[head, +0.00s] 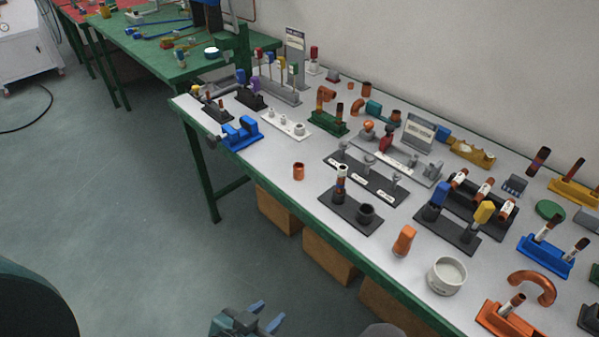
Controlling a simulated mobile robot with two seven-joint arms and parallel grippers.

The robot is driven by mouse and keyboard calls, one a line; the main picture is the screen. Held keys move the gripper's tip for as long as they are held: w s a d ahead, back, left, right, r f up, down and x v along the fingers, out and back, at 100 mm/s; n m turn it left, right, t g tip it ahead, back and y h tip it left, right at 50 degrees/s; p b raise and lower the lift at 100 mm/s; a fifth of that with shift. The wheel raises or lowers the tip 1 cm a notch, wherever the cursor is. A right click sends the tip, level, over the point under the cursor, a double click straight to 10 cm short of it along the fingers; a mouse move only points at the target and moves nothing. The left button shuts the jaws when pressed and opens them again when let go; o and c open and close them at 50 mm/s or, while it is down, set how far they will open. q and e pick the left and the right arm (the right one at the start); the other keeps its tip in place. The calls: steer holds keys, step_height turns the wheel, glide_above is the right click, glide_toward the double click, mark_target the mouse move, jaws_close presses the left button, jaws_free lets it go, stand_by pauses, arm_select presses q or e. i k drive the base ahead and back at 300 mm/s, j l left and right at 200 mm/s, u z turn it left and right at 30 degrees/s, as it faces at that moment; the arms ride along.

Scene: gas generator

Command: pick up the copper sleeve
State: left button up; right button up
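A short copper sleeve (298,171) stands upright by itself on the white tabletop (272,186), close to the green front edge. My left gripper (267,315) is at the bottom of the head view, in front of the table and well apart from the sleeve. Its two blue-grey fingers are spread with nothing between them. My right gripper is not in view.
A black stand with two holders (350,212) is right of the sleeve, and a blue vise (241,133) is to its left. A white bowl (447,276) and an orange block (403,240) stand near the front edge. Boxes (329,254) sit under the table. The tabletop around the sleeve is clear.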

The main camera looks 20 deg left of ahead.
mark_target(298, 167)
steer(key=j+z, duration=0.15)
steer(key=z, duration=0.2)
steer(key=j+z, duration=0.15)
steer(key=z, duration=0.2)
steer(key=j+z, duration=0.2)
steer(key=z, duration=0.15)
steer(key=j+z, duration=0.25)
steer(key=j, duration=0.3)
steer(key=k+j+z, duration=0.2)
steer(key=j, duration=0.3)
